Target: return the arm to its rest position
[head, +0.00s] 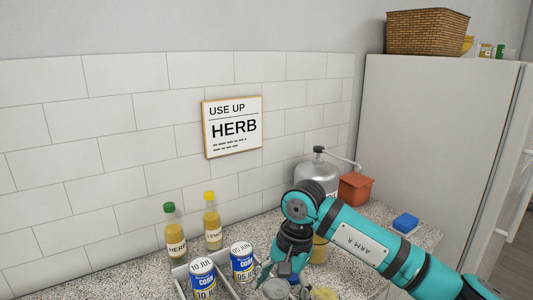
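My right arm (365,247), teal and marked "ARM R", comes in from the lower right and bends down over the counter. Its gripper (282,279) points down beside the corn cans, low in the picture. My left arm and gripper are not in view.
Herb (175,235) and lemon (212,225) bottles stand behind. A metal dispenser (316,172), orange box (356,188) and blue sponge (405,223) lie beyond my arm.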

